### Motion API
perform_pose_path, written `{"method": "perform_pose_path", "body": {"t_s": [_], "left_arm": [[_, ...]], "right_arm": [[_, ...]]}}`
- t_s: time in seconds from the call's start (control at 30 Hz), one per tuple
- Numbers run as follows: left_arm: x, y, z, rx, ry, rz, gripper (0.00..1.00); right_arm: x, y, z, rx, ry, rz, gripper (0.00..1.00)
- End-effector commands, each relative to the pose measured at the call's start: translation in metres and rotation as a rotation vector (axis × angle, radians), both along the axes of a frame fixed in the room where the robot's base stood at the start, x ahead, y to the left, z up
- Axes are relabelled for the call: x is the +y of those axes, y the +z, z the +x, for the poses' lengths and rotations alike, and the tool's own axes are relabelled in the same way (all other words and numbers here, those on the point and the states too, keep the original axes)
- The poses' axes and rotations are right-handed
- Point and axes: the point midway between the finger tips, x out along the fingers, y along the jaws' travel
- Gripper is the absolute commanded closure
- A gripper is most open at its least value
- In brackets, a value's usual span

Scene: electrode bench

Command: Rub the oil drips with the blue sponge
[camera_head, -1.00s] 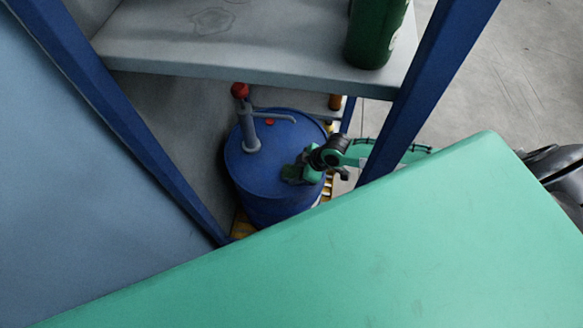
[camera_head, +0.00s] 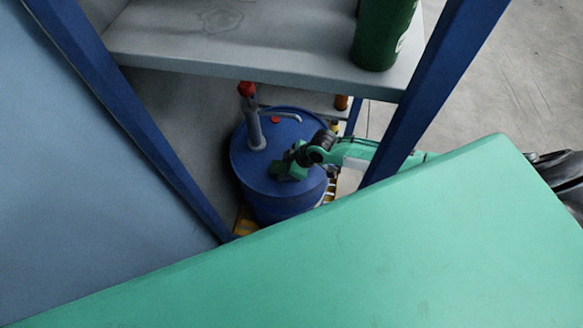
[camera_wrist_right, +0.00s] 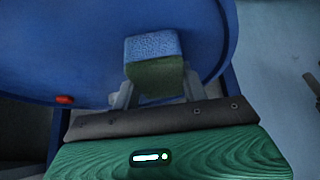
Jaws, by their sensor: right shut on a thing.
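The blue sponge (camera_wrist_right: 153,47) has a blue upper layer and a dark green layer below it. My right gripper (camera_wrist_right: 157,88) is shut on it, a finger on either side, in the right wrist view. In the head view the right gripper (camera_head: 287,168) is over the top of the blue drum (camera_head: 250,185), right of its middle. The drum top (camera_wrist_right: 75,50) fills much of the wrist view behind the sponge. I cannot tell whether the sponge touches it. I make out no oil drips on the visible part of the lid. My left gripper is out of view.
A pump with a red knob (camera_head: 246,88) and a spout rises from the drum, left of the gripper. A grey shelf (camera_head: 260,65) with a green container (camera_head: 384,35) overhangs behind. Blue posts (camera_head: 437,85) stand on both sides; my right arm passes behind the right one.

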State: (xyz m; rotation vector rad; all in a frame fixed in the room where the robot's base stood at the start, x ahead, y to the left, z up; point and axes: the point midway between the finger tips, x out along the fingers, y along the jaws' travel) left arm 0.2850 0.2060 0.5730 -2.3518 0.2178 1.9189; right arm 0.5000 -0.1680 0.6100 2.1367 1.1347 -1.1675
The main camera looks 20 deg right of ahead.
Motion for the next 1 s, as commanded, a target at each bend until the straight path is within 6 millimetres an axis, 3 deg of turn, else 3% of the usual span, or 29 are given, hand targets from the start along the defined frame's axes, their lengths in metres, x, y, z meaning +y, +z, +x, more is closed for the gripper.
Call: {"method": "perform_pose_path", "body": {"t_s": [0.23,0.57,1.0], "left_arm": [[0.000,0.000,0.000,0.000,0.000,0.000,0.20],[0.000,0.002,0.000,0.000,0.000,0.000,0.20],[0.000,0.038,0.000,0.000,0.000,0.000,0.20]], "right_arm": [[0.019,0.001,0.011,0.000,0.001,0.002,0.93],[0.019,0.002,0.012,-0.001,0.000,0.001,0.93],[0.018,0.043,0.013,-0.001,-0.001,0.000,0.93]]}}
